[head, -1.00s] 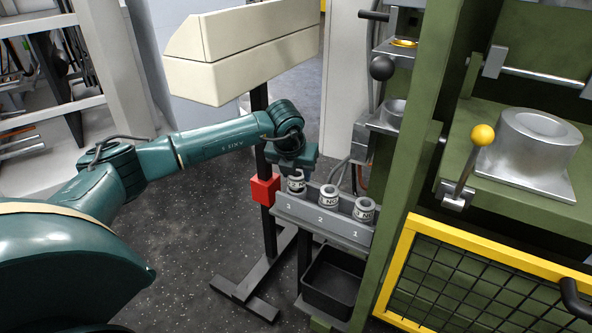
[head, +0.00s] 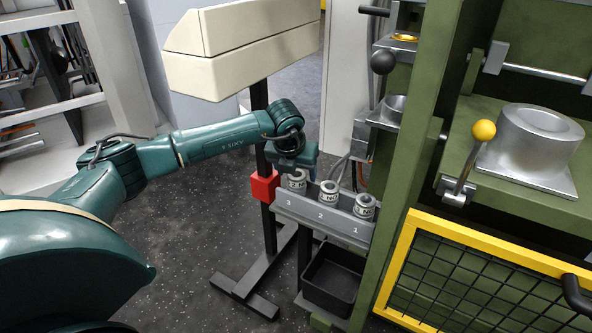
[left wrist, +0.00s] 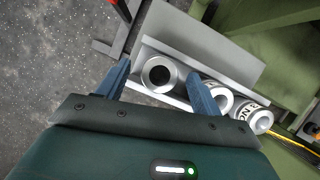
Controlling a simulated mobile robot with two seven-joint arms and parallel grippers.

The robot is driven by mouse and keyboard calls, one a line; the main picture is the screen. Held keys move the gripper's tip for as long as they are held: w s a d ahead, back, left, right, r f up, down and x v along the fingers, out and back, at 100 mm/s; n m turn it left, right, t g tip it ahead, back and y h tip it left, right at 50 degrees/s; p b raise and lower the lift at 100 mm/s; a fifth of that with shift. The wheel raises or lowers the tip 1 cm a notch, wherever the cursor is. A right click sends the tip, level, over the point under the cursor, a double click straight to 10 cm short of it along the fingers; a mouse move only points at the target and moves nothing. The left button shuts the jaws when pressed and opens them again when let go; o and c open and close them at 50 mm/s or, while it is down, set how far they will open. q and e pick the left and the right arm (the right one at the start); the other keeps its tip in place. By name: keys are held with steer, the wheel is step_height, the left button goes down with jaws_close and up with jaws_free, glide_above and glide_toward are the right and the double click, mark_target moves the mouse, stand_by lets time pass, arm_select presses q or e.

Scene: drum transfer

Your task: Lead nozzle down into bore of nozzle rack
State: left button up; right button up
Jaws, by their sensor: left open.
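The grey nozzle rack (head: 325,222) is a slanted shelf with slots marked 3, 2 and 1. A silver nozzle (head: 297,180) with a pale band sits upright at slot 3. Two similar nozzles stand at slot 2 (head: 329,192) and slot 1 (head: 364,207). My left gripper (head: 298,168) is directly above the slot 3 nozzle. In the left wrist view, its two blue fingers (left wrist: 159,68) are apart, one on each side of that nozzle's round dark opening (left wrist: 159,76), with visible gaps. The rack bore under the nozzle is hidden. My right gripper is not in view.
A red block (head: 264,187) on a black post stands just left of the rack. A black bin (head: 332,282) is below it. The green machine frame (head: 403,180) rises close on the right, with a yellow-framed mesh guard (head: 450,275). A cream box (head: 245,50) is above the arm.

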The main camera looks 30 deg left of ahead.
arm_select(q)
steer(key=p+v, duration=0.2)
steer(key=v, duration=1.1)
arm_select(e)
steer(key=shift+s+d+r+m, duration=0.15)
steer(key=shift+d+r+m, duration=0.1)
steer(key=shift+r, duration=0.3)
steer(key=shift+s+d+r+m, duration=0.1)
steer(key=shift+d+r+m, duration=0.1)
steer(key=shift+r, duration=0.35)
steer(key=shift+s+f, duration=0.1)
